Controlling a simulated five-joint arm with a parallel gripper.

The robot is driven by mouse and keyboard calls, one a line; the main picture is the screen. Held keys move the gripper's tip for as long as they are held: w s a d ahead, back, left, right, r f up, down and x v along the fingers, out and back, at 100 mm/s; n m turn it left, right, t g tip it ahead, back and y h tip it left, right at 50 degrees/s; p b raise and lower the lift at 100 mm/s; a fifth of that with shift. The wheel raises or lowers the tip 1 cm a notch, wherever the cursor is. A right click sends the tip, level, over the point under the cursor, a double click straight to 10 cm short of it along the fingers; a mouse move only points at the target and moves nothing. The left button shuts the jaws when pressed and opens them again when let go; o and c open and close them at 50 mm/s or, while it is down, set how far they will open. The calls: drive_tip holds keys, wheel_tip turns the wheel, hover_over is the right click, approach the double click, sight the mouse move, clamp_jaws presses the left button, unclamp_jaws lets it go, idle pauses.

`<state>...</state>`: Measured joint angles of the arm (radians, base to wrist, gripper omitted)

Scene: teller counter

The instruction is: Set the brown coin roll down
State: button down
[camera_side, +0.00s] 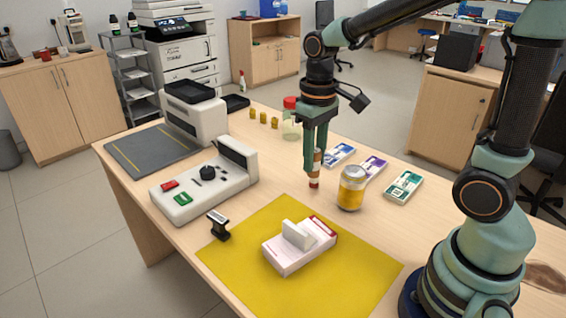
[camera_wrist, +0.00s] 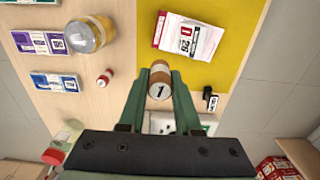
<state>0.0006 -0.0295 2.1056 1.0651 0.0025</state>
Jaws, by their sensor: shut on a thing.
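The brown coin roll (camera_wrist: 160,76) is upright between the fingers of my gripper (camera_wrist: 159,88), its pale end marked "1" facing the wrist camera. In the side view my gripper (camera_side: 316,158) points straight down, shut on the brown coin roll (camera_side: 317,156). The fingers hide part of the roll, and I cannot tell how far its lower end is from the table. In the wrist view the roll overlaps the edge of the yellow mat (camera_wrist: 211,67). A small red roll (camera_wrist: 105,77) stands apart on the bare table to the left; it shows below the gripper in the side view (camera_side: 314,183).
A yellow-labelled jar (camera_side: 351,188) stands right of the gripper, with several banknote packs (camera_side: 404,187) behind. A red-lidded jar (camera_side: 291,122) stands behind. A white box (camera_side: 297,252) lies on the mat, a black stamp (camera_side: 219,226) at its edge. A counter machine (camera_side: 205,185) is left.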

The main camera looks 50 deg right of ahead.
drive_tip(key=shift+w, duration=0.15)
drive_tip(key=w+d+r+n, duration=0.35)
drive_tip(key=w+d, duration=1.05)
drive_tip(key=w, duration=0.5)
drive_tip(key=shift+m, duration=0.25)
wheel_tip(320, 180, down, 20)
drive_tip(key=shift+s+d+r, duration=0.1)
drive_tip(key=shift+r, duration=0.05)
drive_tip(key=c, duration=0.6)
unclamp_jaws()
